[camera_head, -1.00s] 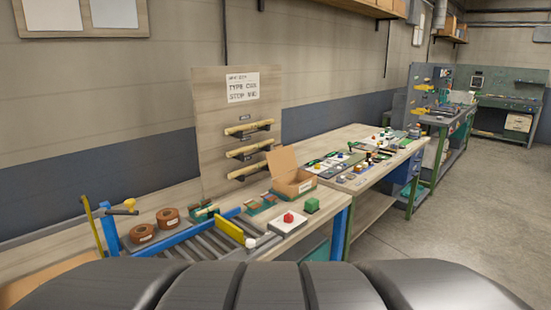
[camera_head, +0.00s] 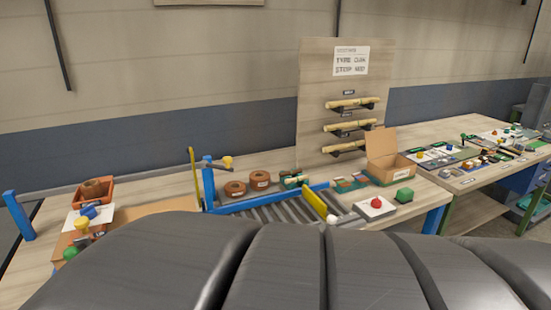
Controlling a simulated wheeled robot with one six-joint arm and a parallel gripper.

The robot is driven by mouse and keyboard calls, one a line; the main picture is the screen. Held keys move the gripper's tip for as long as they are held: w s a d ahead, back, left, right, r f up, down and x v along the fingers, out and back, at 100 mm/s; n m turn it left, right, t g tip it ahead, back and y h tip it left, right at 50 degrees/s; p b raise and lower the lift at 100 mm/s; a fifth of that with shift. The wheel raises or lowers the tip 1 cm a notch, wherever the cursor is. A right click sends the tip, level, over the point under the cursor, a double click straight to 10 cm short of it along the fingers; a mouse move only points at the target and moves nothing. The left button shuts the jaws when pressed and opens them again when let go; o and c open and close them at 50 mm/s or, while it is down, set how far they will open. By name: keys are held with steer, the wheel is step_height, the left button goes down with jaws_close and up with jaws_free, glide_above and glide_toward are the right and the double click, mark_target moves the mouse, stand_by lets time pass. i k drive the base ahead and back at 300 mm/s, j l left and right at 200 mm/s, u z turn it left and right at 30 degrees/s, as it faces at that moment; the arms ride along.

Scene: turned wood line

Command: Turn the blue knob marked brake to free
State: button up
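A small blue piece (camera_head: 89,212) shows at the left end of the near bench, beside a yellow piece (camera_head: 81,224) and close to a white card. It may be a knob, but I cannot read any mark or tell its setting. No label reading brake is legible anywhere. A further group of small controls (camera_head: 462,152) is on the right-hand bench, too small to tell apart. My gripper is not in view. A large dark ribbed shape, likely part of my own body, fills the bottom and hides the front of the bench.
A roller conveyor (camera_head: 270,210) with blue rails and a yellow bar (camera_head: 314,202) crosses the near bench. A wooden board (camera_head: 318,84) stands behind.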

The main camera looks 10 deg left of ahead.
mark_target(90, 211)
steer(key=j+u, duration=0.1)
steer(key=u, duration=1.75)
